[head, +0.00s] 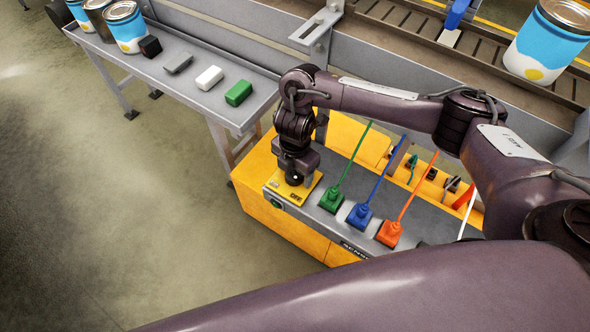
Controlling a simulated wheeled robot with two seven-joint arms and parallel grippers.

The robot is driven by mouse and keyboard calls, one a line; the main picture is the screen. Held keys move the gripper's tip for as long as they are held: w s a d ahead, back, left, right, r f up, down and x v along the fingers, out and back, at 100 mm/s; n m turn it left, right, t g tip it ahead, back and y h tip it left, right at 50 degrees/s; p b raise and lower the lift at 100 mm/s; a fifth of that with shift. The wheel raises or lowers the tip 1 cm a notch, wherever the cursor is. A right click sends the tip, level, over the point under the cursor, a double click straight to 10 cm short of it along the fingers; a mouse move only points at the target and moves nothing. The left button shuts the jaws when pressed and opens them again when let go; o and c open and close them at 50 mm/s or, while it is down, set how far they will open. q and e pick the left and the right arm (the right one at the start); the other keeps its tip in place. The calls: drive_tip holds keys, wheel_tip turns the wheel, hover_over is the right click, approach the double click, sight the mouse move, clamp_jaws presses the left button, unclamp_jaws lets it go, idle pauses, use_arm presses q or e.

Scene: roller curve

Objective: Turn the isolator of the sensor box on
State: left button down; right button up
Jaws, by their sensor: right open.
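The sensor box (385,215) has a grey top and stands on an orange-yellow cabinet (290,228). At its left end is a yellow plate (273,186) with small dark markings, where the isolator appears to sit. My right gripper (294,179) points down over this plate, with its tips at or just above it. It is open, but it hides the knob, so I cannot see the knob's position or whether the fingers touch it. A small green round part (277,204) shows on the box's front face, below the plate. My left gripper is not in view.
Green (331,200), blue (360,215) and orange (389,233) plugs with cables stand right of the plate. A grey shelf (190,88) at upper left holds blocks and cans. A roller conveyor (470,55) with a blue can (546,45) runs behind. The floor at left is clear.

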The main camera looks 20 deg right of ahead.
drive_tip(key=c, duration=1)
drive_tip(key=shift+r+m+p, duration=0.2)
drive_tip(key=shift+m+p, duration=0.3)
drive_tip(key=shift+p, duration=0.2)
drive_tip(key=m+p, duration=1.1)
drive_tip(key=p, duration=0.1)
drive_tip(key=shift+s+a+r, duration=0.1)
drive_tip(key=shift+s, duration=0.05)
drive_tip(key=m+p, duration=0.2)
drive_tip(key=m, duration=0.1)
use_arm(q)
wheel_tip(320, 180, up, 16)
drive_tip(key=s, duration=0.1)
drive_tip(key=shift+p, duration=0.35)
use_arm(e)
drive_tip(key=shift+f+m, duration=0.2)
drive_tip(key=shift+m, duration=1.3)
